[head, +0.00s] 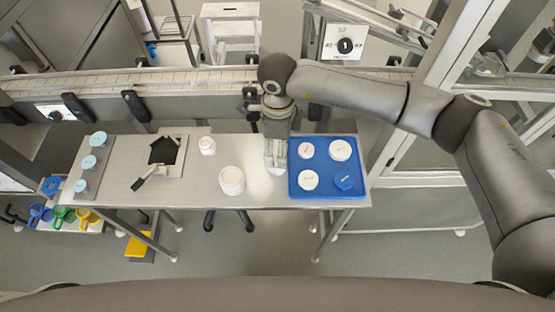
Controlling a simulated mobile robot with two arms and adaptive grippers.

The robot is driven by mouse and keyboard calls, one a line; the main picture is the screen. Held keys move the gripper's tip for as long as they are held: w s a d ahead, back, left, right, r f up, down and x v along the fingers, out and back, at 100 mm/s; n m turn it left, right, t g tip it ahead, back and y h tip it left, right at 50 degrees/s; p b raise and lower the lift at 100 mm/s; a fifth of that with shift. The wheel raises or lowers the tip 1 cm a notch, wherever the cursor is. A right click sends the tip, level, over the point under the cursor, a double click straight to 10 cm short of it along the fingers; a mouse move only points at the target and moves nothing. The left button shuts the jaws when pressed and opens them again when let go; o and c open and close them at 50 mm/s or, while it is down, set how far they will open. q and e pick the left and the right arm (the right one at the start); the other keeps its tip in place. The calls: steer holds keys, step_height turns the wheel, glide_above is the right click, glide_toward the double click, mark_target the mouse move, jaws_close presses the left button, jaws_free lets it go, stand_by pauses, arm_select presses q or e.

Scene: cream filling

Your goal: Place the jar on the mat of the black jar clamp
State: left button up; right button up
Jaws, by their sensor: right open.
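A larger white jar (232,181) stands upright on the metal table (265,194), near its front edge. A smaller white jar (207,146) stands behind it to the left. The black jar clamp (164,150) lies on a light plate to the left of both jars. Its dark mat area looks empty, and a black handle sticks out toward the front left. My right gripper (276,168) points down, open, between the larger jar and the blue tray. It is apart from both jars, and its fingertips are small and hard to make out. My left gripper is out of view.
A blue tray (318,193) with several round lids stands just right of my right gripper. A grey holder (88,181) with blue-topped items is at the table's left end. A conveyor (190,78) runs behind the table. The table front between jar and clamp is clear.

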steer(key=shift+f, duration=0.35)
steer(key=f+p, duration=0.1)
steer(key=f, duration=0.1)
steer(key=f+p, duration=0.2)
steer(key=shift+s+a+f, duration=0.15)
steer(key=shift+s+f, duration=0.05)
steer(key=shift+f, duration=0.5)
steer(key=shift+c, duration=0.4)
steer(key=shift+w, duration=0.1)
steer(key=c, duration=1.2)
steer(key=shift+o, duration=0.2)
steer(key=shift+r, duration=0.1)
